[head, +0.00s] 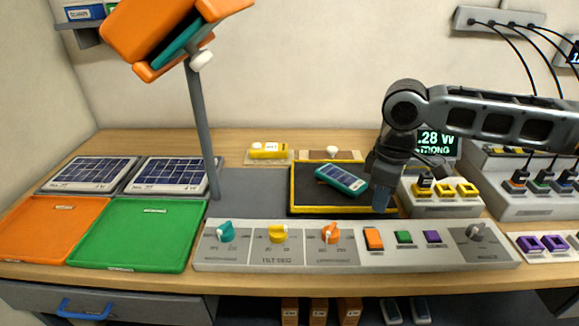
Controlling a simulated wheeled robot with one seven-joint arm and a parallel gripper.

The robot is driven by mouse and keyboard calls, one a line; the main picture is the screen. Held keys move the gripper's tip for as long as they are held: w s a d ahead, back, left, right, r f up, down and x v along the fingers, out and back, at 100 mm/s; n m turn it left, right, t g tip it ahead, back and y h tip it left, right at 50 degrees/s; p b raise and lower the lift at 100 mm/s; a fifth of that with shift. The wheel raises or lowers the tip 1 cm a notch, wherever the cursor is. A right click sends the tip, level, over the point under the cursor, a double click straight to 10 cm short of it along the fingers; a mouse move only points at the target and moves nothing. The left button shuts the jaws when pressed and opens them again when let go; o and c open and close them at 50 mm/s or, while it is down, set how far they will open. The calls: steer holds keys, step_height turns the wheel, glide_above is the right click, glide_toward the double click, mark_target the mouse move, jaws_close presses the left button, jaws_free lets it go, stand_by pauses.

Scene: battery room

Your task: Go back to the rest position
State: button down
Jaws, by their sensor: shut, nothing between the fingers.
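My gripper (381,198) is at the end of my grey arm, which reaches in from the right. It points down with its fingers shut and nothing between them. It hangs over the right side of a black tray with a yellow rim (292,190), close behind the control panel (215,259). A small teal solar panel (341,180) lies tilted in the picture on that tray, left of the gripper and apart from the fingertips. The arm hides part of a display (440,141) with green digits.
An orange lamp head (165,35) on a grey post (203,130) stands at the left. Orange (45,232) and green (135,238) trays lie at the front left, two solar panels (90,174) behind them. A block with yellow sockets (440,206) sits right of the gripper.

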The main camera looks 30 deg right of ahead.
steer(key=w+a+r+n+t+y, duration=0.1)
steer(key=w+a+t+y, duration=0.15)
steer(key=a, duration=0.45)
steer(key=w+a+t+y, duration=0.1)
steer(key=w+a, duration=0.3)
steer(key=a, duration=0.4)
steer(key=w+a+r+m+t+y, duration=0.2)
steer(key=a+r+t+y, duration=0.4)
steer(key=a, duration=0.6)
steer(key=w+a+r+m+t+y, duration=0.15)
steer(key=a+r+t, duration=0.35)
steer(key=a+r, duration=0.5)
steer(key=s+d+f+m+t+h, duration=0.1)
steer(key=s+d+f+m+h, duration=0.3)
steer(key=s+f, duration=0.55)
steer(key=s+d+f+m+t+h, duration=0.1)
steer(key=s+d+f+m+h, duration=0.35)
steer(key=s, duration=0.85)
steer(key=s+d+f+n+g+h, duration=0.1)
steer(key=s+d+n, duration=0.2)
steer(key=s, duration=0.6)
steer(key=s+d+f+n+h, duration=0.1)
steer(key=s+d, duration=0.3)
steer(key=s, duration=0.5)
steer(key=shift+d+f+n+g, duration=0.3)
steer(key=shift+f+n+g, duration=0.05)
steer(key=shift+n, duration=0.55)
